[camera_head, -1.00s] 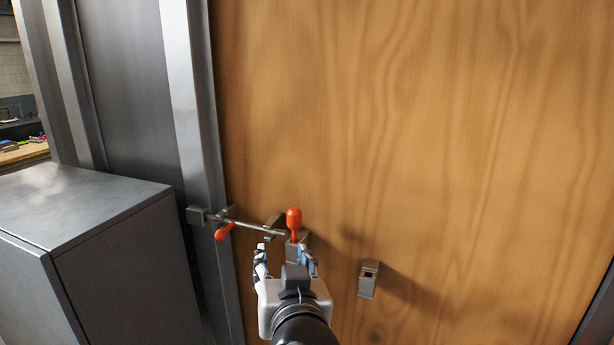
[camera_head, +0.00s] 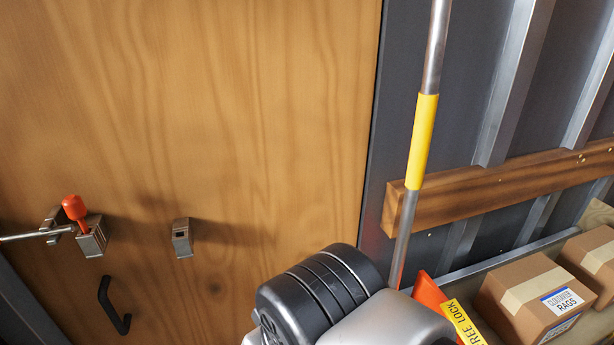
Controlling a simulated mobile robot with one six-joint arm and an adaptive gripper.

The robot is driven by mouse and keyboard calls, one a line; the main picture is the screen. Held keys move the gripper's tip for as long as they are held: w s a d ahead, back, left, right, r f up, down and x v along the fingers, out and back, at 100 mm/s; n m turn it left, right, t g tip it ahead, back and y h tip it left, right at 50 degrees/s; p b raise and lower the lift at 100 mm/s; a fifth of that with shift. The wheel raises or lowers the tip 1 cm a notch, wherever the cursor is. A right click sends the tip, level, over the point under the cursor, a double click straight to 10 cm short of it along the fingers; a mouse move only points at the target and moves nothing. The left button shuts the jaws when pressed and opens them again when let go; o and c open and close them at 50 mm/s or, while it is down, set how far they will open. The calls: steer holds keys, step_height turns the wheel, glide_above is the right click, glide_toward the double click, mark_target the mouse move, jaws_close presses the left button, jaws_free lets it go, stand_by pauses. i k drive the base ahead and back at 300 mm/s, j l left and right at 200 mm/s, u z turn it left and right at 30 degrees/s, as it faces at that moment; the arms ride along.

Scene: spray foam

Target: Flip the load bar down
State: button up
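The load bar (camera_head: 421,142) is a metal pole with a yellow sleeve, right of the wooden door in the head view. It stands nearly upright, leaning slightly. It passes in front of a wooden rail (camera_head: 500,187). Its lower end is hidden behind my arm. An orange part (camera_head: 428,292) and a yellow label (camera_head: 464,322) reading "FREE LOCK" show at its foot, partly covered by my arm. My gripper is not in view; only a thick black and grey part of my arm shows at the bottom centre.
The wooden door (camera_head: 240,110) fills the left. It carries a metal rod with an orange-knobbed latch (camera_head: 76,208), a metal catch (camera_head: 182,237) and a black handle (camera_head: 112,305). Cardboard boxes (camera_head: 522,290) stand at the lower right, one labelled "RAGS".

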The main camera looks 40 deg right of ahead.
mark_target(427, 105)
steer(key=z, duration=0.4)
steer(key=l+z, duration=0.1)
steer(key=z, duration=0.35)
steer(key=i+z, duration=0.1)
steer(key=z, duration=0.3)
steer(key=l+z, duration=0.1)
steer(key=z, duration=0.3)
